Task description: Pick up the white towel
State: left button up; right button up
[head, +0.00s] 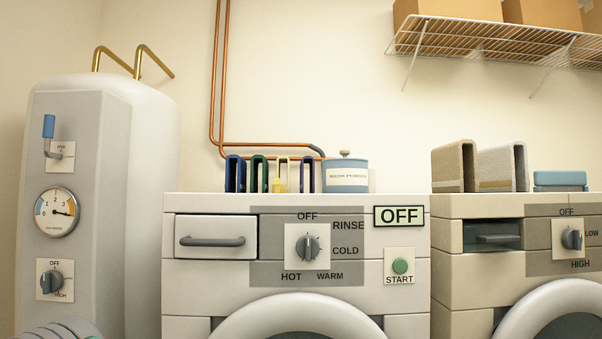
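A folded pale, whitish-grey towel (501,167) stands upright on top of the right-hand machine (476,206). It has a tan stripe near its bottom. A folded beige towel (454,165) stands close beside it on the left and overlaps its left edge in the picture. Folded blue towels (560,181) lie flat in a low stack to its right. Neither of my grippers can be made out in the head view, and nothing is touching the towels.
A washer (205,202) stands left of the towel machine, with several coloured upright items and a blue-lidded tub (345,176) on top. A water heater (152,160) is at the left. A wire shelf (490,38) with boxes hangs above the towels, with open space between.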

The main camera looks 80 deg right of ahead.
aim_at(503, 167)
jog(key=z, duration=1)
jog(key=k+z, duration=0.1)
jog(key=z, duration=0.35)
jog(key=l+z, duration=0.1)
jog(key=z, duration=0.9)
jog(key=l+z, duration=0.1)
jog(key=z, duration=0.85)
